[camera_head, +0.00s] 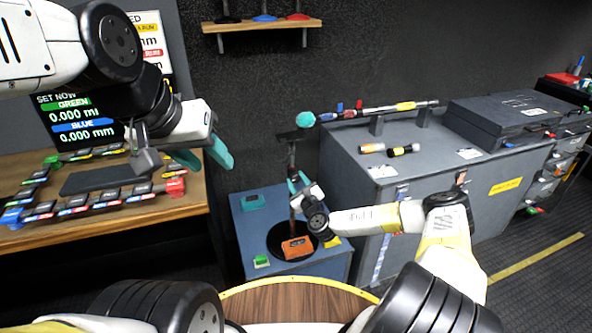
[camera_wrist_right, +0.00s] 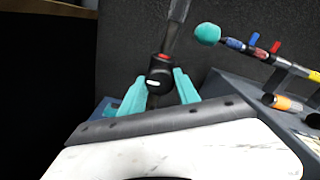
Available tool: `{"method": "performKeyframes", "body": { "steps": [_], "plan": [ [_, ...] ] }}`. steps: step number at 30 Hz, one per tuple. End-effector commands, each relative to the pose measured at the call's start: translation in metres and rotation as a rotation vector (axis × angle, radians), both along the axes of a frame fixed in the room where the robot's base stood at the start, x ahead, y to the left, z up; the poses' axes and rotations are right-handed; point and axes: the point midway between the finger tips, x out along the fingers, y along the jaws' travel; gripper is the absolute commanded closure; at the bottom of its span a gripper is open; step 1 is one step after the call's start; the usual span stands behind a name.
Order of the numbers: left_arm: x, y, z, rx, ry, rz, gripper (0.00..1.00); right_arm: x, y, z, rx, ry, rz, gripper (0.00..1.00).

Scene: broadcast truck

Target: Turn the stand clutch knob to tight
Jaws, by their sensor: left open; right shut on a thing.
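The stand (camera_head: 293,160) rises from a round black base (camera_head: 275,240) on a blue-grey cabinet. Its clutch knob (camera_wrist_right: 159,83) is black with a white mark on its face, and a red mark shows just above it. My right gripper (camera_wrist_right: 160,92) has its teal fingers on either side of the knob and is shut on it. In the head view my right gripper (camera_head: 298,185) is at the stand's pole, and the knob is mostly hidden there. My left gripper (camera_head: 205,155) is open and empty, above the wooden desk at the left.
An orange box (camera_head: 297,248) sits on the stand base. A boom pole (camera_head: 380,110) with a teal tip rests on the grey cabinet (camera_head: 350,160), near a black case (camera_head: 510,120). A wooden desk (camera_head: 120,225) with a screen behind stands left. A wall shelf (camera_head: 262,25) hangs above.

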Motion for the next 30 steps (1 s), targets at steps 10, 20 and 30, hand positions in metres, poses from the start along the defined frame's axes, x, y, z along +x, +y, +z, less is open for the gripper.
{"method": "performKeyframes", "body": {
  "steps": [10, 20, 30],
  "plan": [
    [0.0000, 0.0000, 0.0000, 0.000, 0.000, 0.000, 0.55, 0.0000, -0.0013, -0.0015, 0.036, 0.015, -0.003, 1.00],
    [0.0000, 0.0000, 0.0000, 0.000, 0.000, 0.000, 0.55, -0.0001, -0.0012, -0.0016, 0.034, 0.014, -0.003, 0.51],
    [0.0000, 0.0000, 0.0000, 0.000, 0.000, 0.000, 0.55, -0.0003, -0.0004, -0.0007, 0.035, 0.013, -0.001, 0.41]
  ]
}}
